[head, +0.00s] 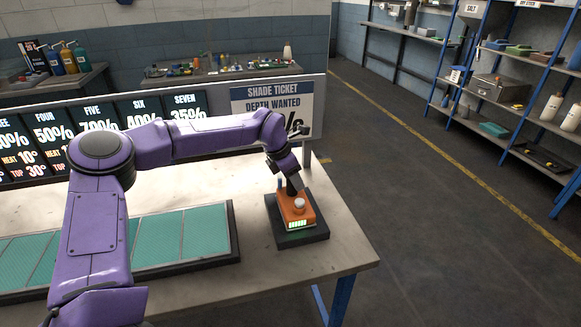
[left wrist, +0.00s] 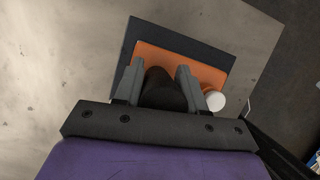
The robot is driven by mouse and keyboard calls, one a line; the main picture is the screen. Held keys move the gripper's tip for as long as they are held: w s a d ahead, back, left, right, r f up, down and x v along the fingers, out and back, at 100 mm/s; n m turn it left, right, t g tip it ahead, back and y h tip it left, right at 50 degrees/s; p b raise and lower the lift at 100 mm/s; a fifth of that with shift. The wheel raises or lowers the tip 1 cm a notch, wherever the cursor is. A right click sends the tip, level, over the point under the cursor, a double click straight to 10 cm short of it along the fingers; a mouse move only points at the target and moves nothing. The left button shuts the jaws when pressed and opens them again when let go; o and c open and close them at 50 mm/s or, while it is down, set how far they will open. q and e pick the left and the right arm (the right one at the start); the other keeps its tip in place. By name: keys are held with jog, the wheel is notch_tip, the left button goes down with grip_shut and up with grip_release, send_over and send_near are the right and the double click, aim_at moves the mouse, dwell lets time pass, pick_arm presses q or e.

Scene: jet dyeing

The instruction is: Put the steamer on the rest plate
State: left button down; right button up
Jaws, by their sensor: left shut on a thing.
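The steamer (head: 303,217) is an orange block with a white round knob, a dark handle and a lit green strip on its front. It sits over the dark rest plate (head: 304,239) near the table's right end. Whether it touches the plate is hard to tell. My left gripper (head: 294,184) is above it, shut on its dark handle. In the left wrist view the gripper (left wrist: 163,80) has its two grey fingers either side of the handle (left wrist: 160,90), with the orange body (left wrist: 185,60) within the dark plate's outline (left wrist: 128,55). My right gripper is not in view.
A framed row of teal panels (head: 160,240) lies left of the plate on the pale table (head: 270,290). A board of shade figures (head: 100,125) and a shade ticket sign (head: 270,105) stand behind. Shelves (head: 500,90) are at the far right, beyond open floor.

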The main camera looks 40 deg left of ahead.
pick_arm(q)
jog(key=shift+s+r, duration=0.15)
jog(key=c, duration=0.7)
grip_release()
jog(key=shift+f, duration=0.2)
jog(key=shift+o, duration=0.2)
jog(key=shift+r, duration=0.25)
jog(key=shift+s+a+r, duration=0.1)
jog(key=shift+a+r, duration=0.05)
jog(key=shift+r, duration=0.15)
jog(key=b+v, duration=0.1)
jog(key=v, duration=1)
jog(key=shift+b, duration=0.3)
jog(key=shift+s, duration=0.1)
